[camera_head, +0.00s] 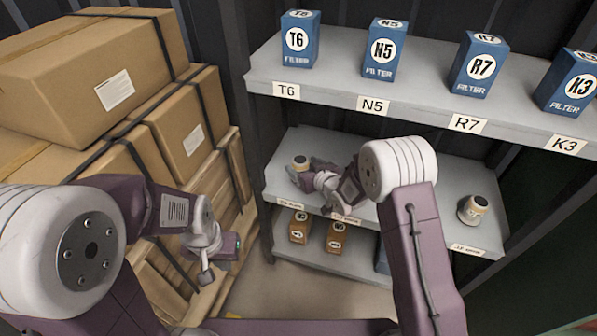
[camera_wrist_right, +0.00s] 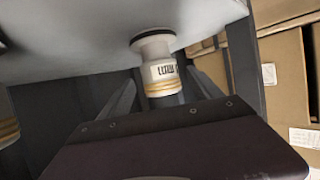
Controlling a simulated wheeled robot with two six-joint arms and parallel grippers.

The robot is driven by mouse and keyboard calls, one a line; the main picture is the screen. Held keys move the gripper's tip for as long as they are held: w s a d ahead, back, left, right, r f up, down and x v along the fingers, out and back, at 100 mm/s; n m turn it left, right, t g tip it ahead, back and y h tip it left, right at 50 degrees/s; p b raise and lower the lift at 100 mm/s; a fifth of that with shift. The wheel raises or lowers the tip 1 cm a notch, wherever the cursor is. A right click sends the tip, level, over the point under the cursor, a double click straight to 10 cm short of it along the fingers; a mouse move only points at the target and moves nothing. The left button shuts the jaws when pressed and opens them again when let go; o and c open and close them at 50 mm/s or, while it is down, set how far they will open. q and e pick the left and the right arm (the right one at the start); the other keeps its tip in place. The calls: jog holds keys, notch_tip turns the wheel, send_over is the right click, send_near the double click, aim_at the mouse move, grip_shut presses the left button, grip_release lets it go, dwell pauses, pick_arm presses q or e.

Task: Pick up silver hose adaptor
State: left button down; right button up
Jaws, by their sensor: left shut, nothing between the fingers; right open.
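A pale silver-white hose adaptor with a dark top (camera_head: 300,162) stands at the left end of the middle shelf (camera_head: 440,165). In the right wrist view an adaptor with a printed label and tan bands (camera_wrist_right: 160,72) appears upside down against the shelf. My right gripper (camera_head: 299,178) is open beside the adaptor at the left. In the wrist view its dark fingers (camera_wrist_right: 160,92) lie on either side of the adaptor; contact cannot be told. My left gripper (camera_head: 206,277) is shut and empty, low in front of the boxes.
Another adaptor (camera_head: 473,209) stands at the shelf's right end. Blue filter boxes (camera_head: 382,50) line the top shelf close above. Small orange boxes (camera_head: 336,237) sit on the lower shelf. Cardboard boxes (camera_head: 95,75) are stacked at the left.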

jog(key=b+x, duration=0.2)
jog(key=x, duration=0.2)
jog(key=shift+w+a+f, duration=0.15)
jog(key=shift+a+f, duration=0.1)
jog(key=shift+w+a, duration=0.1)
jog(key=shift+w, duration=0.1)
jog(key=shift+r, duration=0.1)
grip_shut()
jog(key=r+p, duration=0.1)
jog(key=r, duration=0.1)
jog(key=d+r+p, duration=0.1)
jog(key=r, duration=0.2)
jog(key=shift+d+r+p, duration=0.15)
jog(key=shift+p, duration=0.25)
jog(key=s+d+r+p, duration=0.1)
jog(key=d+r+p, duration=0.3)
jog(key=d, duration=0.6)
jog(key=shift+s+d+r, duration=0.15)
jog(key=shift+s+r, duration=0.15)
jog(key=shift+r, duration=0.55)
